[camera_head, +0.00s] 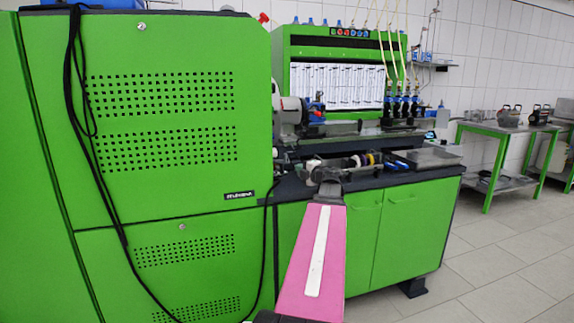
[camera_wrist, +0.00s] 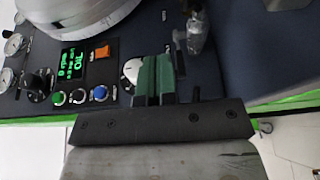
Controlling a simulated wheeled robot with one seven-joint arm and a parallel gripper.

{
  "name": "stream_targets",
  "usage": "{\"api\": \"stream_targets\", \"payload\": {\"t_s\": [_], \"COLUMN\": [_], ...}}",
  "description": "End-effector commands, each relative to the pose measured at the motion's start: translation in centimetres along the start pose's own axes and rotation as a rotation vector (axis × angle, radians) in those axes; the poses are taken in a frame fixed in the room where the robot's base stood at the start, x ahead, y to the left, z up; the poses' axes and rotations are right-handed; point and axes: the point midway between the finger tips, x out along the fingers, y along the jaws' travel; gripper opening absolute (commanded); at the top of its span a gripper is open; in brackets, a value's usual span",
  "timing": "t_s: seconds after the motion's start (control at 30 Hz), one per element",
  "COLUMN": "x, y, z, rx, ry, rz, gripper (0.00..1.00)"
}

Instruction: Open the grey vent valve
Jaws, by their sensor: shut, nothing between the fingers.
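A pale grey round knob (camera_wrist: 131,70) sits on the dark panel in the wrist view, just left of my fingers and partly hidden by them. It may be the vent valve; I cannot tell for sure. My gripper (camera_wrist: 154,66) is shut and empty, its green finger pads together over the panel beside the knob. Whether they touch the knob is unclear. In the head view, my gripper (camera_head: 328,178) reaches over the front of the green testbench, and the knob cannot be made out there.
The panel holds a lit green display (camera_wrist: 73,62), an orange switch (camera_wrist: 103,52), a blue button (camera_wrist: 99,93) and a black knob (camera_wrist: 37,86). A clear grey fitting (camera_wrist: 197,32) stands right of my fingers. A tall green cabinet (camera_head: 165,190) stands at the left.

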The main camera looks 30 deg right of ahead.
Motion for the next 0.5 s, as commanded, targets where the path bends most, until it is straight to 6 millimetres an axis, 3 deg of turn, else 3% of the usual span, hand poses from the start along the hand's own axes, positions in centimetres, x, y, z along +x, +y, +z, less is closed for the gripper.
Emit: {"api": "stream_targets", "payload": {"t_s": [0.5], "x": [9.2], "y": [0.0], "z": [0.2], "rx": [0.000], "ry": [0.001], "rz": [0.000], "gripper": [0.00]}}
